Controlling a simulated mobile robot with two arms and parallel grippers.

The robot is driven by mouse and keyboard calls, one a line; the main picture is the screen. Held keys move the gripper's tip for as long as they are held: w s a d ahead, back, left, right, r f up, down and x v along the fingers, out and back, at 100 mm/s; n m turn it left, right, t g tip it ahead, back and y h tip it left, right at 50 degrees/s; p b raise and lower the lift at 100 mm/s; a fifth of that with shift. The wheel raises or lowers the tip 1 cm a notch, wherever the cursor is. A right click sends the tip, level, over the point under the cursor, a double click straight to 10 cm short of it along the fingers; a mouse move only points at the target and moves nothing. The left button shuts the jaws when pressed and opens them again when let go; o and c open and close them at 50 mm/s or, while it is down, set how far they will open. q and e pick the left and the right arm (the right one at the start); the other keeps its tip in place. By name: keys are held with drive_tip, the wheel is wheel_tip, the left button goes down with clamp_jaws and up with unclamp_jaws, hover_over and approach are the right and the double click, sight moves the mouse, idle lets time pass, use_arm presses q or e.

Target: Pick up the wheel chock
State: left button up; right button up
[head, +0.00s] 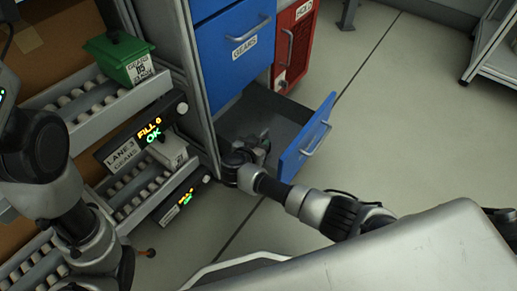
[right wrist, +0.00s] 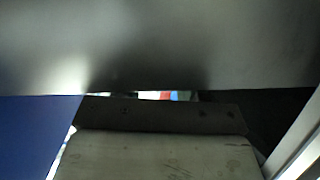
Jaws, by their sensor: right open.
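I cannot make out a wheel chock in either view. My right gripper (head: 257,142) is open and reaches into the pulled-out bottom drawer (head: 321,122) of the cabinet, close to the cabinet's side post. What lies under or behind it is hidden. The right wrist view is dark and close up: a grey metal surface fills the top, and a scuffed pale surface (right wrist: 160,155) lies at the bottom. I cannot tell what this pale surface belongs to. My left arm is at the left of the head view, with its gripper out of view.
A blue drawer marked GEARS (head: 235,45) is shut above the open one. A red HOLD cabinet (head: 292,40) stands behind. Roller lanes with a green bin (head: 120,57) and a LANE 3 display (head: 140,135) are at the left.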

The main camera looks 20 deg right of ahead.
drive_tip(key=shift+c, duration=0.4)
clamp_jaws()
drive_tip(key=shift+r, duration=0.1)
